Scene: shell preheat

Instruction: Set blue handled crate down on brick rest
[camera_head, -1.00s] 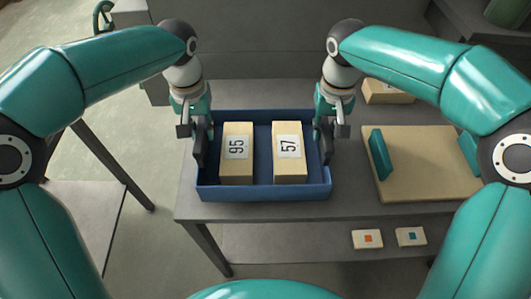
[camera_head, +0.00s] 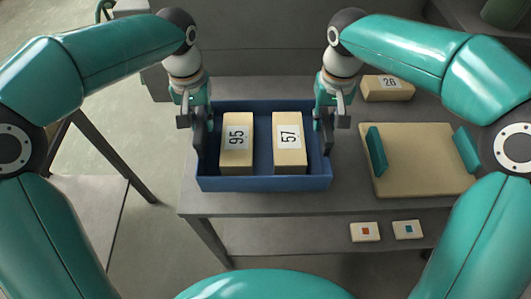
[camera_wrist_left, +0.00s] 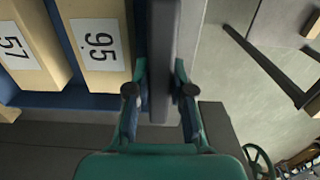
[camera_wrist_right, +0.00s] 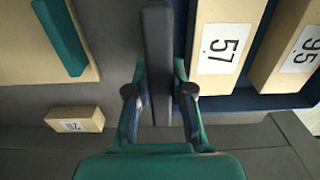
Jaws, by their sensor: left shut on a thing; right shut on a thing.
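The blue handled crate (camera_head: 265,184) is in the middle of the head view and looks level. It holds two tan bricks, marked 95 (camera_head: 237,158) and 57 (camera_head: 290,157). My left gripper (camera_head: 203,125) is shut on the dark handle at its left side, clear in the left wrist view (camera_wrist_left: 162,60). My right gripper (camera_head: 328,125) is shut on the right handle, also in the right wrist view (camera_wrist_right: 157,60). A tan slab with two teal upright blocks, probably the brick rest (camera_head: 420,160), lies right of the crate. I cannot tell the gap under the crate.
The grey table (camera_head: 290,205) extends under the crate and slab. A loose brick marked 26 (camera_head: 388,88) lies behind the slab. On a lower shelf are two small tan blocks, with an orange mark (camera_head: 365,232) and a blue mark (camera_head: 408,230).

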